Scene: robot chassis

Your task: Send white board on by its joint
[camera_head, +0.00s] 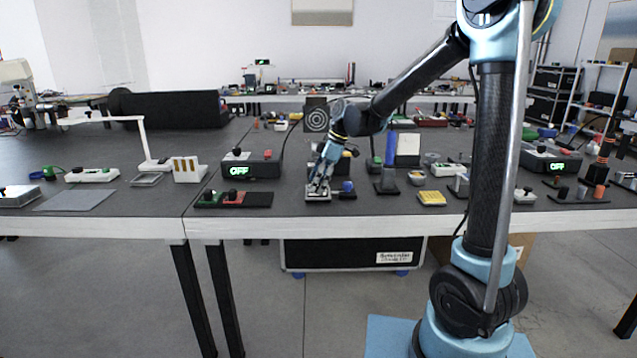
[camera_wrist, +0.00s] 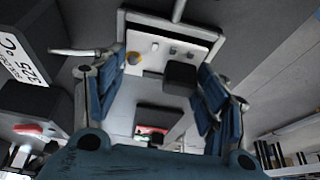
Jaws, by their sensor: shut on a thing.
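A small white board (camera_head: 318,197) lies on the dark table in front of the grey box with the round target, in the head view. In the wrist view the white board (camera_wrist: 165,38) carries a yellow knob, small grey knobs and black blocks, and a rod runs from its far edge. My gripper (camera_head: 319,185) points down onto it. The exact contact and any joint are hard to make out.
A blue-capped knob (camera_head: 347,186) stands close at the right. A black box with a green OFF display (camera_head: 250,165) and a red-and-green block (camera_head: 234,198) are at the left. An upright white panel (camera_head: 408,144) and a yellow pad (camera_head: 432,198) are at the right.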

